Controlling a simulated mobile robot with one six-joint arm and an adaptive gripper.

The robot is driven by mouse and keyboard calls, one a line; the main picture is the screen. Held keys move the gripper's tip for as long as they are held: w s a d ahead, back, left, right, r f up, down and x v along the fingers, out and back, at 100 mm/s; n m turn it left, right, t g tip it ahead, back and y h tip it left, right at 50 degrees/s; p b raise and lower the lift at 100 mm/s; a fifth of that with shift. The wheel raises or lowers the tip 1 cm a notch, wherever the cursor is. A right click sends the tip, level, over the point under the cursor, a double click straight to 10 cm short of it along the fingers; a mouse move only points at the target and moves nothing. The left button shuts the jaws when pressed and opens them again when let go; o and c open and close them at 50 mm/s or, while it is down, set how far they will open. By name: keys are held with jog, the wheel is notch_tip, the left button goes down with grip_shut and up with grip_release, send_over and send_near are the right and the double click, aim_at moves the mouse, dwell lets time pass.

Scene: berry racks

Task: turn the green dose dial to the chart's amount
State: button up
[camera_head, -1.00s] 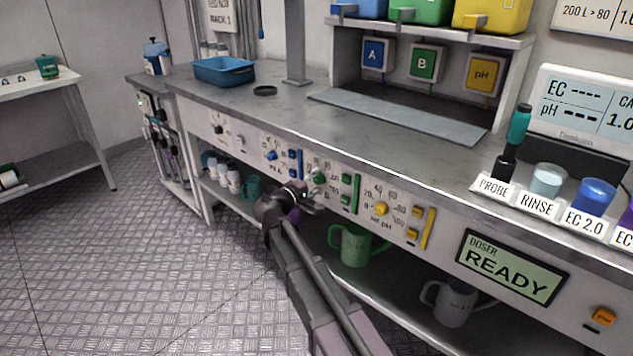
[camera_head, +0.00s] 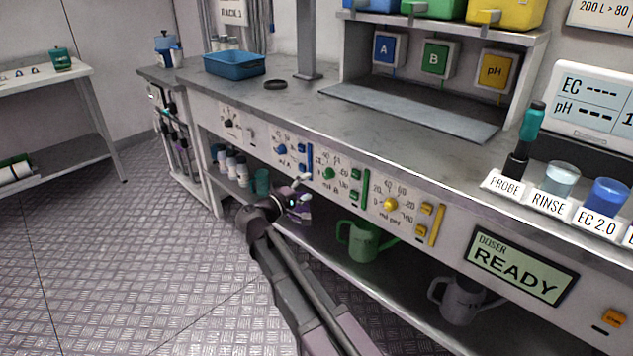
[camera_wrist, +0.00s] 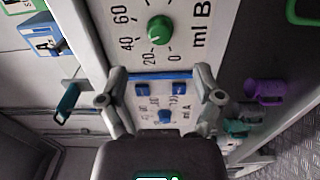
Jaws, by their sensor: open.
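The green dose dial (camera_head: 328,173) sits on the bench's front panel, on the plate marked ml B. In the wrist view, the green dial (camera_wrist: 160,30) shows beyond the fingers, beside the numbers 0, 20, 40 and 60. A small light mark lies on its edge on the 0–20 side; its exact reading is too small to tell. My gripper (camera_wrist: 162,84) is open and empty, its two fingers apart over the blue ml A plate. In the head view, my gripper (camera_head: 298,192) hangs in front of the panel, below and left of the green dial, not touching it.
A blue dial (camera_head: 281,149) is left of the green one, and a yellow dial (camera_head: 390,204) is right. Green buttons (camera_head: 355,184) sit close beside the dial. Mugs stand on the lower shelf. A wall chart (camera_head: 600,14) is cut off. The doser display (camera_head: 520,265) reads READY.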

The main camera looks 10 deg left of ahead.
jog(key=shift+v, duration=2.1)
jog(key=s+d+f+m+g+y, duration=0.1)
jog(key=d+f+m+g, duration=0.2)
jog(key=d, duration=0.4)
jog(key=s+d+f+g, duration=0.1)
jog(key=d+f+g, duration=0.25)
jog(key=d, duration=0.25)
jog(key=s+d+f+m+g+y, duration=0.1)
jog(key=s+d+f+m+g, duration=0.1)
jog(key=d+f, duration=0.4)
jog(key=s+d+f+m+g+y, duration=0.55)
jog(key=s+d+y, duration=0.35)
jog(key=s+d, duration=0.3)
notch_tip(320, 180, up, 36)
jog(key=p, duration=3.6)
jog(key=shift+s+a+p, duration=0.2)
jog(key=shift+a+p, duration=0.1)
jog(key=shift+a, duration=0.05)
jog(key=shift+c, duration=0.2)
